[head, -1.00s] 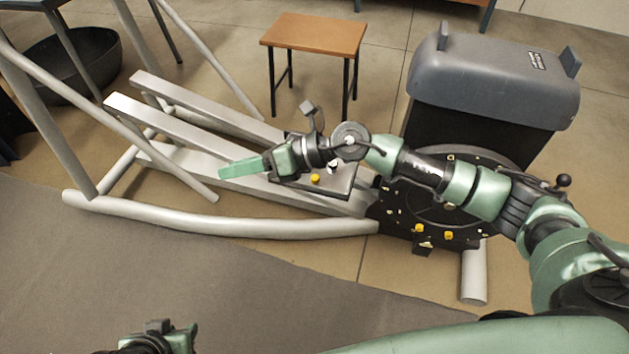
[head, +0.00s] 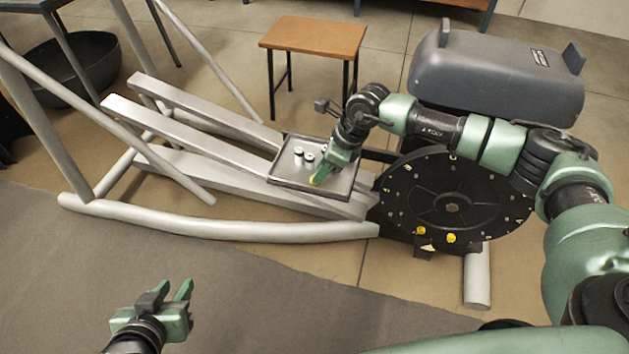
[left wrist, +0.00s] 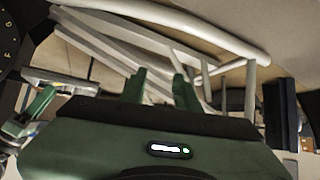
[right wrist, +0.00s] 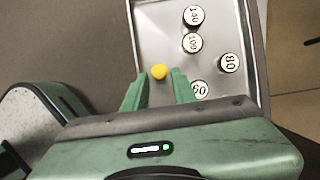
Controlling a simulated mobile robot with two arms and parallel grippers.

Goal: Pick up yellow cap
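A small round yellow cap (right wrist: 159,72) lies on the metal tray (right wrist: 150,30) in the right wrist view. It also shows in the head view (head: 313,181) at the tray's front right part, partly covered by my fingers. My right gripper (right wrist: 157,88) points down over the tray (head: 283,202). Its fingers are apart, with the cap just ahead of the gap between the tips; I cannot tell whether they touch it. My left gripper (head: 171,290) is open and empty at the lower left, away from the tray, with both fingers also visible in the left wrist view (left wrist: 157,85).
Several numbered weights, such as the 100 one (right wrist: 192,43), stand on the tray close to my right gripper. The black dial wheel (head: 450,205) is right of the tray, with yellow knobs (head: 420,230) below. A wooden stool (head: 314,36) stands behind. The grey mat is clear.

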